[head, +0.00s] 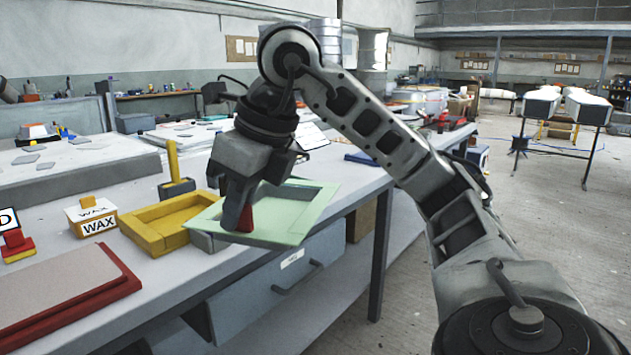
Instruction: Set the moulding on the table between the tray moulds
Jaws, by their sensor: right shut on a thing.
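The moulding appears to be the pale green, shallow tray-shaped piece (312,190) at the table's front edge. It is tilted and partly juts out past the edge. My right gripper (240,220) comes down over its left part and is shut on it, with a red patch showing by the fingers. A yellow tray mould (150,241) lies on the table just left of the moulding, whose left corner overlaps it in the picture. I cannot tell whether they touch. The moulding's underside and any second tray mould behind it are hidden. My left gripper is out of view.
A white-and-yellow WAX box (92,219) and a red-edged board (68,297) are on the table (190,288) to the left. A yellow-handled tool (174,168) stands behind the yellow mould. A grey drawer (270,288) hangs below the edge.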

